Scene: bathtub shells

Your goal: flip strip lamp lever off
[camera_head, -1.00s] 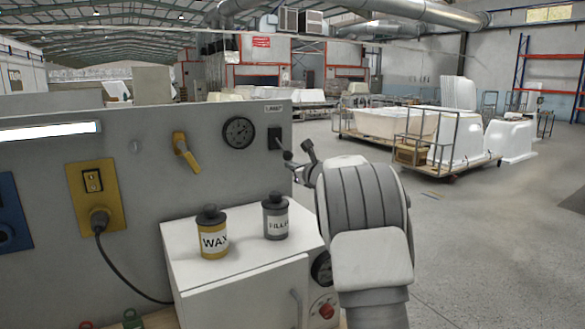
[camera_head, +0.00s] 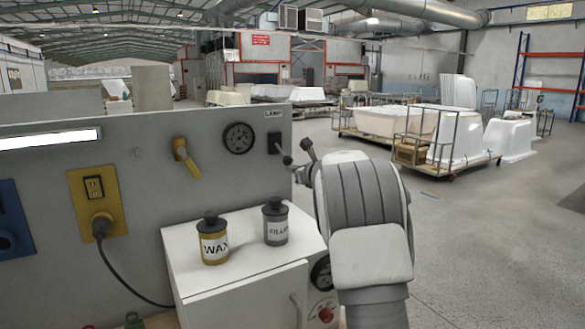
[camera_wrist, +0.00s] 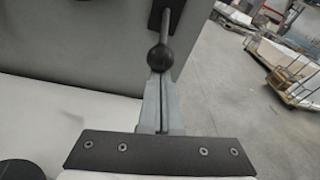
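The strip lamp (camera_head: 48,139) on the grey panel is bright white in the head view. Near the panel's right edge, under a LAMP label (camera_head: 273,113), is a dark lever plate (camera_head: 274,143). Its lever ends in a dark ball knob (camera_head: 287,160), slanting down and right. My gripper (camera_head: 295,170) is beside the knob in the head view, its fingers small and partly hidden by my wrist. In the wrist view, the ball knob (camera_wrist: 160,58) is right at the fingertips of my gripper (camera_wrist: 160,78). The fingers are together with nothing between them; whether they touch the knob I cannot tell.
A white cabinet (camera_head: 235,300) stands under the panel, with a WAX can (camera_head: 213,247) and a FILLER can (camera_head: 276,232) on top. The panel also has a gauge (camera_head: 239,138), a yellow handle (camera_head: 186,160) and a yellow socket plate (camera_head: 98,190). Open floor lies to the right.

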